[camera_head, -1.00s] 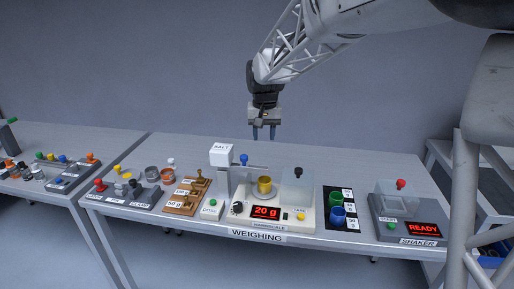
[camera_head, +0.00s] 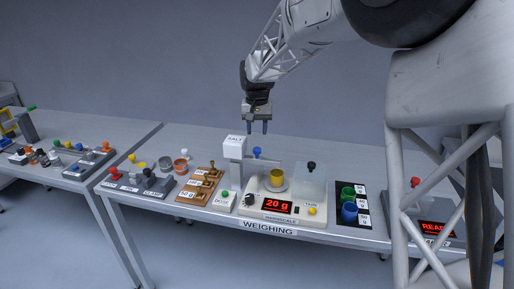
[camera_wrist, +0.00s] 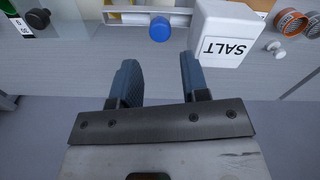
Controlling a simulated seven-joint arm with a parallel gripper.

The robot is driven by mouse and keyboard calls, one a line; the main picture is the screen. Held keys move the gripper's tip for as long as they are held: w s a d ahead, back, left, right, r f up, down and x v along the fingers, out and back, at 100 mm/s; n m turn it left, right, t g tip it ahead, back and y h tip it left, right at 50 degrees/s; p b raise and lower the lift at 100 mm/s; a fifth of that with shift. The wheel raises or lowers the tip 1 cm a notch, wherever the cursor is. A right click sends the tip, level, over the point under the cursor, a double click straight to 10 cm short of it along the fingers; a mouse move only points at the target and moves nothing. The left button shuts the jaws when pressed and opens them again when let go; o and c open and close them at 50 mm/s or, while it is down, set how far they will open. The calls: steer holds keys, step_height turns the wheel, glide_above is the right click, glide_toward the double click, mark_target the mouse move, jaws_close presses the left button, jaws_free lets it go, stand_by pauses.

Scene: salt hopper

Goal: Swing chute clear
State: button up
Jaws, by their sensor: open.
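The white salt hopper (camera_head: 234,147) stands on a post at the left of the scale; the wrist view shows its box labelled SALT (camera_wrist: 226,35). A grey chute arm (camera_head: 262,163) reaches from the hopper to the right, with a blue knob (camera_head: 256,152) on it. The knob also shows in the wrist view (camera_wrist: 160,29). A yellow cup (camera_head: 277,177) stands on the scale (camera_head: 283,205), which reads 20 g. My gripper (camera_head: 258,131) is open and empty, above and behind the knob. In the wrist view its fingers (camera_wrist: 156,80) are apart, with the knob beyond them.
A clear cover with a black knob (camera_head: 311,165) stands right of the cup. The air around my gripper is free.

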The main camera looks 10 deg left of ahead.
mark_target(257, 149)
steer(key=shift+f, duration=3.75)
jaws_close()
